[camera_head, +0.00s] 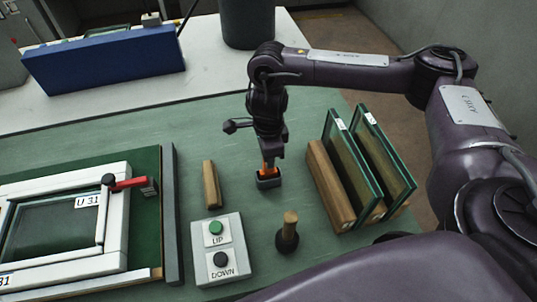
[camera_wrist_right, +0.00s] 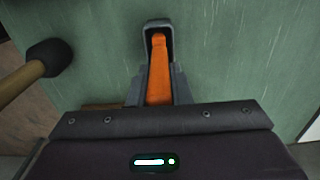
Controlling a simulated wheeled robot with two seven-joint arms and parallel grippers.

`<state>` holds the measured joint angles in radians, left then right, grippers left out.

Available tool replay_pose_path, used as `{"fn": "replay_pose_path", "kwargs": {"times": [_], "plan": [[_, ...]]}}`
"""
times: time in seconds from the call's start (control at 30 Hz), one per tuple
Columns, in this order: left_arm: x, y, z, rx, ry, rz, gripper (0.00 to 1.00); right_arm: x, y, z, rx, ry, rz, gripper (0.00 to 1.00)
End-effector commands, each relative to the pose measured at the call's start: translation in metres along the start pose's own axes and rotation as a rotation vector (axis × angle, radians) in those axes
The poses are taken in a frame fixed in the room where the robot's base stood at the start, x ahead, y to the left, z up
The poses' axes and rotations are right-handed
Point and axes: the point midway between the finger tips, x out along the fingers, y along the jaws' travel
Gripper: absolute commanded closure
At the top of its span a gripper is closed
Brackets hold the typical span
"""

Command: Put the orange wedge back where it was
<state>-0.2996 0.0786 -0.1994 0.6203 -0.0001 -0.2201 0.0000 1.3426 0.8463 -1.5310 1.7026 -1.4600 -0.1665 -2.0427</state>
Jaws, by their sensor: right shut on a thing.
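The orange wedge (camera_wrist_right: 160,75) is between the fingers of my right gripper (camera_head: 267,160), which is shut on it. In the head view a bit of orange (camera_head: 266,168) shows below the fingers. Its lower end is at a small dark holder (camera_head: 269,181) on the green table. In the right wrist view the wedge's tip lies within the dark holder's outline (camera_wrist_right: 158,25); I cannot tell how deep it sits. My left gripper is not in view.
Right of the holder stands a wooden rack (camera_head: 328,185) with glass panes (camera_head: 388,160). A wooden-handled tool (camera_head: 288,232) stands in front. A button box (camera_head: 217,250), a wooden block (camera_head: 211,184) and a white frame (camera_head: 118,215) with a red-handled clamp (camera_head: 130,184) are left.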

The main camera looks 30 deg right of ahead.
Motion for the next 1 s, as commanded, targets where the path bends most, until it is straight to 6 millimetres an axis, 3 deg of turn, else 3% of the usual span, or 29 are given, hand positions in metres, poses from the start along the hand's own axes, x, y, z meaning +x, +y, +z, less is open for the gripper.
{"fn": "replay_pose_path", "kwargs": {"times": [0.57,0.6,0.77,1.0], "plan": [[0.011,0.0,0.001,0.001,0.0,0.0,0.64,0.012,0.0,0.0,0.0,0.0,0.0,1.0],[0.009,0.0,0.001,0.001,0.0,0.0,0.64,0.011,0.0,0.0,0.0,-0.001,0.0,0.78],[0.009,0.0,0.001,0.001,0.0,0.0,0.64,0.011,0.0,0.0,0.0,0.0,0.0,0.57],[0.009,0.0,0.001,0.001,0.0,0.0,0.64,0.011,0.0,0.0,0.0,0.0,0.0,0.57]]}}
